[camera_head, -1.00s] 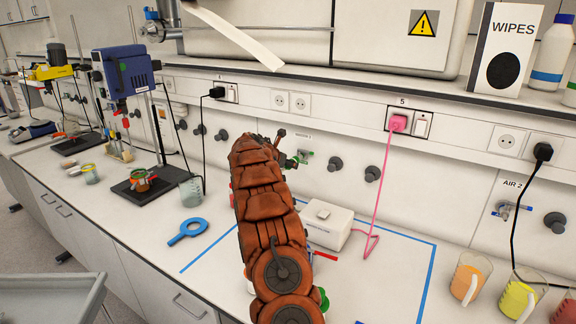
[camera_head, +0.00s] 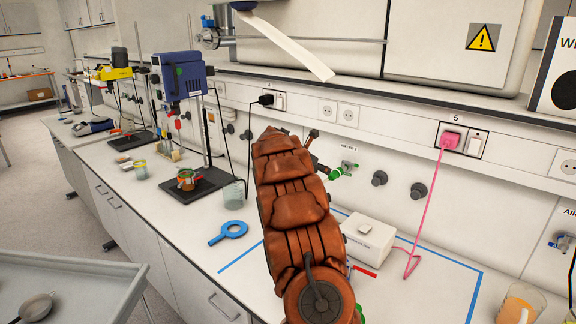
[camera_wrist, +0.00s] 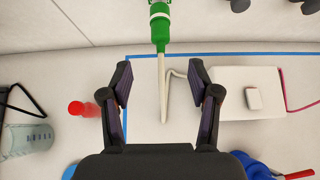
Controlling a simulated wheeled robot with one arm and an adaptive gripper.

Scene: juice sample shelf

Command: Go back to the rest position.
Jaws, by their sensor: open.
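My gripper (camera_wrist: 161,85) is open in the wrist view, with its two dark fingers apart and nothing between them. Beyond the fingers hangs a green-collared tap with a pale spout (camera_wrist: 160,28), over the white bench top.
The bench (camera_head: 235,262) carries a blue ring-shaped tool (camera_head: 228,233), a glass beaker (camera_head: 233,192), a blue stirrer (camera_head: 182,76) and a white box device (camera_head: 368,240) with a pink cable. A grey cart (camera_head: 75,262) stands at the lower left. Floor shows at left.

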